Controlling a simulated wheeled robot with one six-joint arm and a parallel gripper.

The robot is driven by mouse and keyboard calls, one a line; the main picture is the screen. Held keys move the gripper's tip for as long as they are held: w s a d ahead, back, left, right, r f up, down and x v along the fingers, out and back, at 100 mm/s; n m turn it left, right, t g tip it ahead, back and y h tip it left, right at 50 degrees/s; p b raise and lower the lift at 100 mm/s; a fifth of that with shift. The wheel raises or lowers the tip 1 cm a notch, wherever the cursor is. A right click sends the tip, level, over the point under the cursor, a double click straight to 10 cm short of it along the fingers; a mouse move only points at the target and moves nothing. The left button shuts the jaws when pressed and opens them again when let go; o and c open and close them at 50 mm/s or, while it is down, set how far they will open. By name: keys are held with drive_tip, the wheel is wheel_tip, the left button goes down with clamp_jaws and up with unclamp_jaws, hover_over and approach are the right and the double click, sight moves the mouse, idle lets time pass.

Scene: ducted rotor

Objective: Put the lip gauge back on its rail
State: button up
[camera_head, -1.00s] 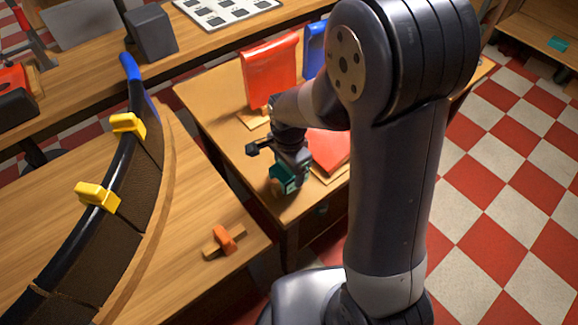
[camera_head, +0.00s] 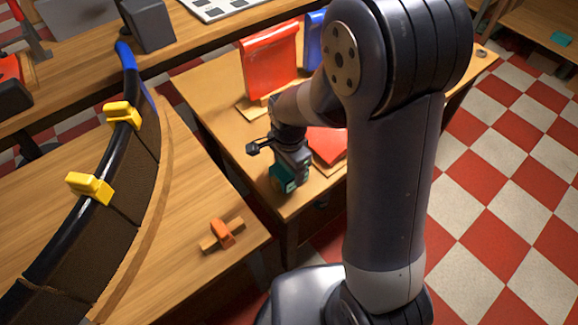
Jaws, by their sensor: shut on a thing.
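My gripper (camera_head: 284,180) is at the near left corner of the middle wooden table, pointing down. It is shut on a teal piece (camera_head: 279,176), which is partly hidden by the jaws; I cannot tell whether it touches the table top. No label shows which thing is the lip gauge. A curved dark duct section (camera_head: 136,165) with a black lip lies on the left bench, with two yellow clips (camera_head: 123,115) (camera_head: 90,187) on its lip. An orange piece (camera_head: 221,234) sits across a short wooden strip on that bench, left of my gripper.
A grey box (camera_head: 147,27) stands on the back bench. Checkered floor is open at right.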

drive_tip(key=shift+f, duration=0.25)
drive_tip(key=o, duration=1.2)
wheel_tip(320, 180, up, 11)
drive_tip(key=shift+f, duration=0.1)
drive_tip(key=shift+f, duration=0.1)
wheel_tip(320, 180, down, 11)
drive_tip(key=shift+r, duration=0.45)
drive_tip(key=shift+f, duration=0.15)
